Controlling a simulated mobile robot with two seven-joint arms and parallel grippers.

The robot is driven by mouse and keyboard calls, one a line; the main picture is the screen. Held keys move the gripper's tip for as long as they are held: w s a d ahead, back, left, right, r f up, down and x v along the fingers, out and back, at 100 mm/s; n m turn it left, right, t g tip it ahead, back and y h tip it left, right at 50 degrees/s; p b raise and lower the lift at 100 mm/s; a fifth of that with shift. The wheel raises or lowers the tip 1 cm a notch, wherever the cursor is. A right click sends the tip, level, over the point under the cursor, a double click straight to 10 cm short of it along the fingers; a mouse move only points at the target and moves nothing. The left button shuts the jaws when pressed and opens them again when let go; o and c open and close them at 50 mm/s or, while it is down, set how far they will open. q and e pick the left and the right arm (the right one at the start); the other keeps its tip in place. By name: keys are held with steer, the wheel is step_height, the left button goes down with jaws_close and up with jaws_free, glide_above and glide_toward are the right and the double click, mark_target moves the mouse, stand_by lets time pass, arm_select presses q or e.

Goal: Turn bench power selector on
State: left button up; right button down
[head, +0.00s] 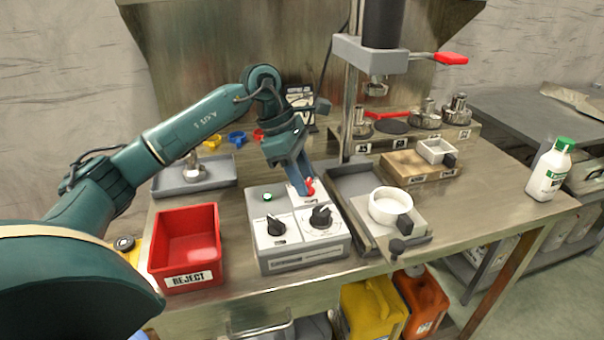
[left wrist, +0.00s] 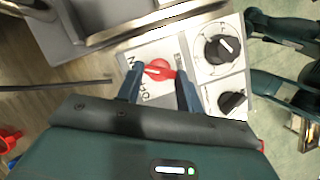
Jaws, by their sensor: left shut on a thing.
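The bench power selector is a red knob (head: 311,187) on a white plate at the back right of a grey control box (head: 303,261). In the left wrist view the red knob (left wrist: 159,69) lies between my two blue fingers, its handle running roughly from one finger to the other. My left gripper (head: 304,190) reaches down from above and is shut on the knob; the fingers also show in the left wrist view (left wrist: 161,90). The plate's lettering is partly hidden. A green lamp (head: 267,197) sits at the box's back left.
Two black dials (head: 320,216) sit on the front of the box. A red REJECT bin (head: 186,248) stands to its left. A press column (head: 350,90) rises behind.

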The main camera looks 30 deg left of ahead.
stand_by(0.3)
arm_select(q)
steer(key=o, duration=1)
arm_select(e)
steer(key=shift+w+d, duration=0.1)
arm_select(q)
steer(key=shift+r, duration=0.15)
steer(key=p+v, duration=0.1)
steer(key=v, duration=1.2)
steer(key=shift+a, duration=0.1)
arm_select(e)
steer(key=shift+w+a, duration=0.1)
steer(key=shift+a, duration=0.15)
